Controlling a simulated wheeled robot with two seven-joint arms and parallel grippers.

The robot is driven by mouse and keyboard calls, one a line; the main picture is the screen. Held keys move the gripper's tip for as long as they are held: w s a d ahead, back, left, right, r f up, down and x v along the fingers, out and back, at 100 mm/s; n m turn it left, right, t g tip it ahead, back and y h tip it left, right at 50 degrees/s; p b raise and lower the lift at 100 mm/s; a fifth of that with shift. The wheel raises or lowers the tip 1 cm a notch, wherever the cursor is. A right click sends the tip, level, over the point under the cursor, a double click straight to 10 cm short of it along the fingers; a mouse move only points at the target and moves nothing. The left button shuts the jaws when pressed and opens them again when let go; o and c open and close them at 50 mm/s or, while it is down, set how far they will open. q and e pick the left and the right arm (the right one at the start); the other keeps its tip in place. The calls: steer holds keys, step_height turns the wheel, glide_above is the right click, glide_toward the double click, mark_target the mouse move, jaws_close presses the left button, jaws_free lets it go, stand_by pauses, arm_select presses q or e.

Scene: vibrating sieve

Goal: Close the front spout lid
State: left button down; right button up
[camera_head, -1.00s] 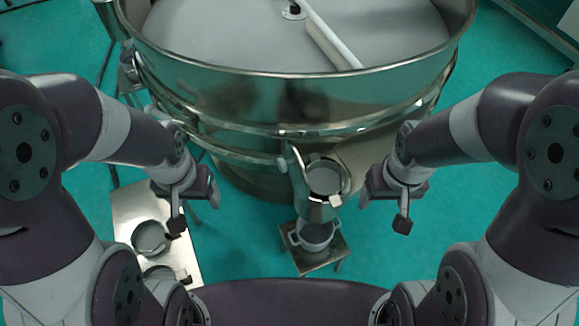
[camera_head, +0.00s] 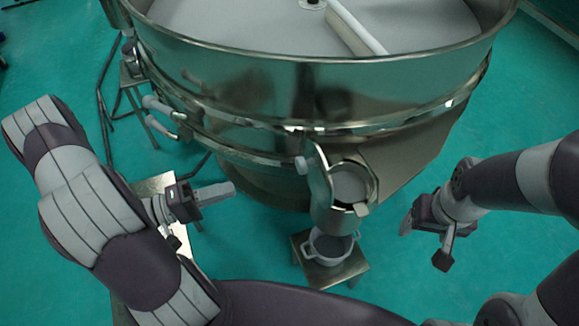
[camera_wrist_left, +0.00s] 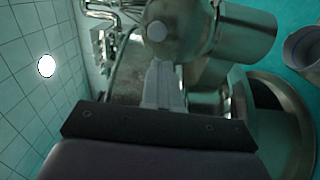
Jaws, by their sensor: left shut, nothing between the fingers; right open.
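The front spout (camera_head: 350,188) is a short metal tube on the sieve's front, its round mouth open. Its lid (camera_head: 320,185) stands swung open on the spout's left side, with a pale knob (camera_head: 302,166) facing left. My left gripper (camera_head: 230,189) is shut and empty, left of the lid, fingers pointing right with a gap to the knob. In the left wrist view the shut fingers (camera_wrist_left: 164,85) point at the lid (camera_wrist_left: 185,35) and its knob (camera_wrist_left: 157,31). My right gripper (camera_head: 424,240) is open and empty, right of and below the spout.
The large round metal sieve (camera_head: 300,90) fills the back. A pot (camera_head: 330,246) stands on a small stool (camera_head: 345,270) below the spout. Clamp handles (camera_head: 160,108) stick out at the sieve's left. A pale low table (camera_head: 155,185) is partly hidden behind my left arm.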

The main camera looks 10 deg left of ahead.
arm_select(q)
steer(key=x, duration=1.4)
steer(key=shift+p, duration=0.4)
steer(key=shift+r, duration=0.25)
